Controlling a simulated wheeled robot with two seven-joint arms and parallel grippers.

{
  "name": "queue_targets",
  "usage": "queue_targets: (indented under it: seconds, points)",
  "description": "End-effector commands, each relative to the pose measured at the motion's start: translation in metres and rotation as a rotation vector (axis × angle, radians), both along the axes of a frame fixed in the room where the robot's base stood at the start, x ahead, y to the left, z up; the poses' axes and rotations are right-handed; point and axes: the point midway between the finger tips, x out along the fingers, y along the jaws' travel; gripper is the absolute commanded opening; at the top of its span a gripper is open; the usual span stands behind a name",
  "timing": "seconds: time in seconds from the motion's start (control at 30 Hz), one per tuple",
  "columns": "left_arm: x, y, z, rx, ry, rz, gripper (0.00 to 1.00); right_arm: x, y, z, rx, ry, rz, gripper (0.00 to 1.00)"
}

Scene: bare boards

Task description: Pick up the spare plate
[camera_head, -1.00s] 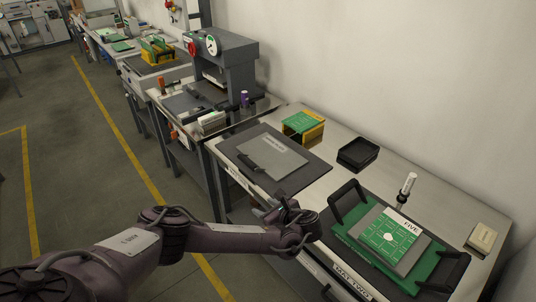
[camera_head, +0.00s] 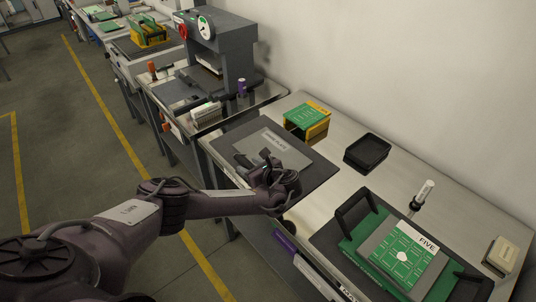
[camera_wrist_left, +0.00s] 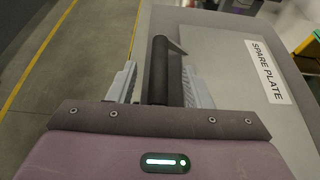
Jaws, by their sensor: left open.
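The spare plate (camera_head: 289,155) is a flat light-grey plate with a white label, lying on a dark mat (camera_head: 318,172) on the near-left part of the steel bench. Its black bar handle (camera_wrist_left: 158,70) runs along its left side in the wrist view, where the labelled plate (camera_wrist_left: 218,50) fills the right half. My left gripper (camera_head: 252,160) is over the handle side and hides part of the plate in the head view. In the wrist view its open fingers (camera_wrist_left: 159,84) stand on either side of the handle, with gaps showing. My right gripper is out of view.
A yellow-and-green fixture (camera_head: 307,120), a black tray (camera_head: 367,152) and a white-capped marker (camera_head: 421,194) stand on the bench. A green plate labelled FIVE (camera_head: 402,255) sits in a black-handled holder at right. A grey press (camera_head: 217,55) stands on the bench behind.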

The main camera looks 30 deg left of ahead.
Motion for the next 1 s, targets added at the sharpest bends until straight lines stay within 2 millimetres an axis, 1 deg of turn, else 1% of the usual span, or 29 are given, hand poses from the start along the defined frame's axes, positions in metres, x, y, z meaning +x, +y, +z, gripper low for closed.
queue_targets:
  seconds: [0.03, 0.07, 0.2, 0.3, 0.37, 0.5, 0.83, 1.0]
  points:
    - [0.001, 0.009, -0.002, 0.001, 0.002, 0.005, 0.45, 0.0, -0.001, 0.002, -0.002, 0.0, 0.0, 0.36]
    - [0.002, 0.014, -0.003, 0.001, 0.003, 0.004, 0.45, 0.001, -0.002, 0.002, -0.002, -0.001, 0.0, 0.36]
    - [0.008, 0.026, -0.011, -0.002, 0.001, 0.002, 0.45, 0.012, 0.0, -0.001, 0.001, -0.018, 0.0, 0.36]
    - [0.01, 0.03, -0.012, -0.001, 0.002, 0.001, 0.45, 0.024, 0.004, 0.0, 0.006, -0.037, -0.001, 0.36]
    - [0.01, 0.03, -0.012, -0.001, 0.002, 0.0, 0.45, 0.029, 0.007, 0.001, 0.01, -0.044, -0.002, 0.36]
    - [0.01, 0.03, -0.011, -0.001, 0.002, 0.0, 0.44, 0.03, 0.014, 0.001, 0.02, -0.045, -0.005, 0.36]
    - [0.01, 0.03, -0.011, 0.0, 0.002, 0.001, 0.01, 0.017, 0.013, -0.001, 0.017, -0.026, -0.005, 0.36]
    - [0.011, 0.03, -0.01, -0.002, -0.003, 0.002, 0.0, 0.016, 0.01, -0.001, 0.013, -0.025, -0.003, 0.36]
